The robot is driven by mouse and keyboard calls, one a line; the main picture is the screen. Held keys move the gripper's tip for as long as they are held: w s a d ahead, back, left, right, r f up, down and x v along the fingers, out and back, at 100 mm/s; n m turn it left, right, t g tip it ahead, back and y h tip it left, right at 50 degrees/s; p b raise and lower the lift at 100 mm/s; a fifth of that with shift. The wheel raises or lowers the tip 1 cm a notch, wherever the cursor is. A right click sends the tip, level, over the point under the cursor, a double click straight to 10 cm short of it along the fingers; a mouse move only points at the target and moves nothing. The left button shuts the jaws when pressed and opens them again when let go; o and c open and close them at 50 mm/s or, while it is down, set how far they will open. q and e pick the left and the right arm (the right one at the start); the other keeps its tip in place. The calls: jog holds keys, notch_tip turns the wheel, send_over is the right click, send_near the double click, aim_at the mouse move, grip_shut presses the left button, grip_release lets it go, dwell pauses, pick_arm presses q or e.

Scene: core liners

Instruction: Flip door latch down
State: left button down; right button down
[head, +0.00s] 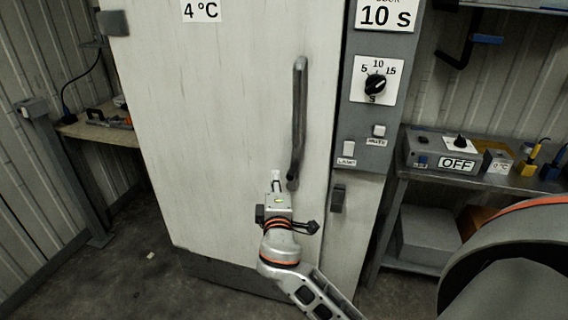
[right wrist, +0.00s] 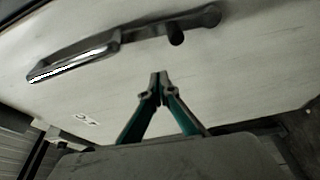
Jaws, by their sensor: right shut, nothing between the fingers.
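The door (head: 220,120) is a tall pale panel, and it looks shut. A long grey handle bar (head: 299,115) runs upright on its right part; it also shows in the right wrist view (right wrist: 120,42). A short dark peg (right wrist: 176,36) sticks out near one end of the bar. A small dark latch-like piece (head: 338,198) sits at the door's right edge, by the frame. My right gripper (head: 276,177) is shut and empty, just left of the bar's lower end. In the wrist view its fingertips (right wrist: 160,77) are together, apart from the bar. My left gripper is out of view.
A grey control panel (head: 380,90) with a dial and switches stands right of the door. A metal bench (head: 480,180) with a box marked OFF is farther right. A wooden shelf (head: 90,128) stands at left. Floor at lower left is mostly clear.

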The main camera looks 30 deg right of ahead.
aim_at(292, 170)
jog(key=x, duration=1)
jog(key=shift+d, duration=0.15)
jog(key=shift+s+d+f+p, duration=0.15)
jog(key=shift+s+d+p, duration=0.5)
jog(key=shift+s, duration=0.3)
jog(key=shift+s+d+f, duration=0.15)
jog(key=shift+s+d, duration=0.35)
jog(key=shift+s, duration=0.1)
jog(key=shift+d, duration=0.1)
